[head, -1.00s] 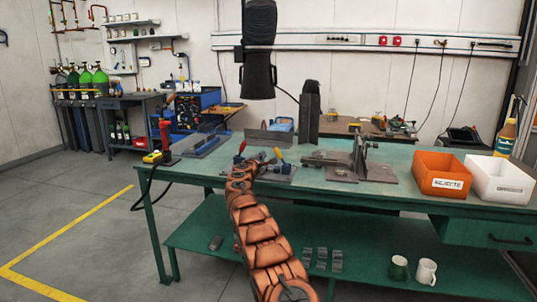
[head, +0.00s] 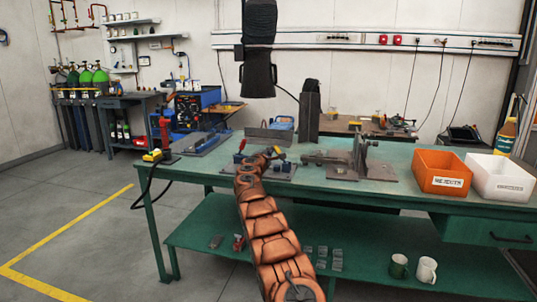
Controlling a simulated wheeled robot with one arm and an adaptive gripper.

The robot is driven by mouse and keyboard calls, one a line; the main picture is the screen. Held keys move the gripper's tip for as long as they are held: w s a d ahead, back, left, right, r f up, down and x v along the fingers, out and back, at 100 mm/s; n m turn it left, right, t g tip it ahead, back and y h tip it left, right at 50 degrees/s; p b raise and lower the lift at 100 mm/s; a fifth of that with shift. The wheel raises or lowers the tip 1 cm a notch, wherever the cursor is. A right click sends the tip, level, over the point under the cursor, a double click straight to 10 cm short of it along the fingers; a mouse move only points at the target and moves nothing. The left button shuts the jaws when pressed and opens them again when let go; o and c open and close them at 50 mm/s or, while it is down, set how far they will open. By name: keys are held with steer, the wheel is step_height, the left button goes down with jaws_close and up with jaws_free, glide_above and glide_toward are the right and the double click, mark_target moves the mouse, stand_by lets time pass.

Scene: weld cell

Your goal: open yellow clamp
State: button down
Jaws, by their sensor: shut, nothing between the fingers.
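The yellow clamp handle (head: 280,156) shows at the small fixture plate (head: 284,176) on the green bench. Only a short piece of it is visible, beside the dark end of my gripper. My gripper (head: 271,152) is shut, at or right next to the handle, with nothing between its fingers. I cannot tell whether they touch. My orange arm hides the left part of the fixture and most of the clamp's base. A red clamp handle (head: 242,145) stands just left of my gripper.
A grey angled fixture (head: 359,160) stands right of the clamp, and a dark upright post (head: 309,112) behind it. A yellow-topped pendant (head: 153,156) lies at the left edge.

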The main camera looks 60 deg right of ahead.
steer(key=s+d+r+m+b, duration=0.3)
steer(key=s+m+b, duration=0.6)
steer(key=m, duration=0.3)
steer(key=shift+d+y+b, duration=0.2)
steer(key=shift+y+b, duration=0.1)
steer(key=shift+b, duration=0.3)
steer(key=shift+f, duration=0.1)
